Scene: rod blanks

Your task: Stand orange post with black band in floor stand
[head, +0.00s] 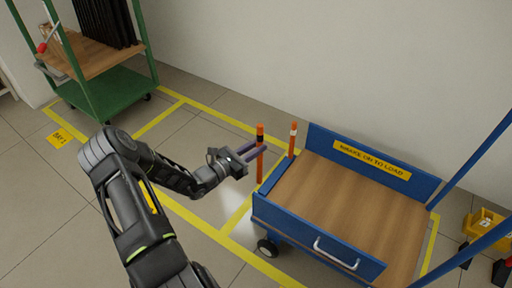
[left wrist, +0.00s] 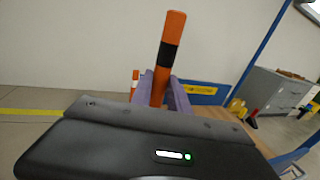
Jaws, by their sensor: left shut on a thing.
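The orange post with the black band (head: 260,137) is upright at the left side of the blue cart. My left gripper (head: 256,151) is shut on it below the band, and its purple fingers reach in from the left. In the left wrist view the post (left wrist: 171,42) rises between the fingers, leaning slightly to the right in the picture. Its lower end is low beside the cart's corner; I cannot tell whether it touches anything. A second orange post, with a white band (head: 292,140), stands just behind and to the right. No floor stand can be made out. My right gripper is out of view.
The blue cart (head: 375,272) with a wooden deck stands close to the right of the post. A green shelf trolley (head: 122,92) is at the back left. Yellow floor lines (head: 190,217) mark bays. A yellow item (head: 484,222) is at the far right.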

